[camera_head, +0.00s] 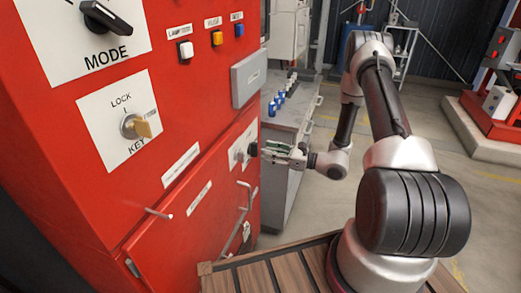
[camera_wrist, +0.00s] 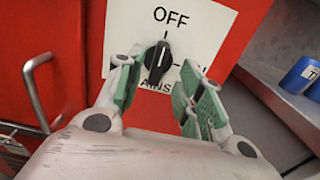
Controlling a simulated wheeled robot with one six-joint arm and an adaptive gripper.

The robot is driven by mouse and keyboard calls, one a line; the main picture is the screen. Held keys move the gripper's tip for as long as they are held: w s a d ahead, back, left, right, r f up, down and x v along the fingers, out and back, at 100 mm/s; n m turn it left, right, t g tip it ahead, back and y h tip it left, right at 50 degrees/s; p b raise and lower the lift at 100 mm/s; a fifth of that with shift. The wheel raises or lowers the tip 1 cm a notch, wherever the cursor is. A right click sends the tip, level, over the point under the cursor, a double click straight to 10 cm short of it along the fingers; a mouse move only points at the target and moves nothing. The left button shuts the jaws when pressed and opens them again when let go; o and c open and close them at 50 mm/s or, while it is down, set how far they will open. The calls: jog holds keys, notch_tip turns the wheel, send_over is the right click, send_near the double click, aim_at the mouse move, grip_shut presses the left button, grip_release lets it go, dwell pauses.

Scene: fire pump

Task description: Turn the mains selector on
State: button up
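The mains selector (camera_wrist: 157,58) is a black knob on a white plate (camera_wrist: 205,22) marked OFF at the top, with a partly hidden MAINS label below. Its grip stands nearly upright, toward OFF. In the head view the selector (camera_head: 253,149) sits at the right edge of the red cabinet. My gripper (camera_wrist: 158,72) is open, with its green-padded fingers on either side of the knob. The left fingertip is close to the knob; a gap shows on the right. Contact cannot be told. In the head view my gripper (camera_head: 283,153) faces the selector from the right.
The red cabinet (camera_head: 160,90) also carries a mode knob (camera_head: 105,17), a key switch (camera_head: 137,126), several buttons and a grey box (camera_head: 249,77). A metal door handle (camera_wrist: 42,95) is left of the plate. Blue cylinders (camera_wrist: 300,74) stand on a grey bench (camera_head: 295,112) to the right.

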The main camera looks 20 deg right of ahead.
aim_at(254, 150)
jog(key=shift+x, duration=2.1)
grip_shut()
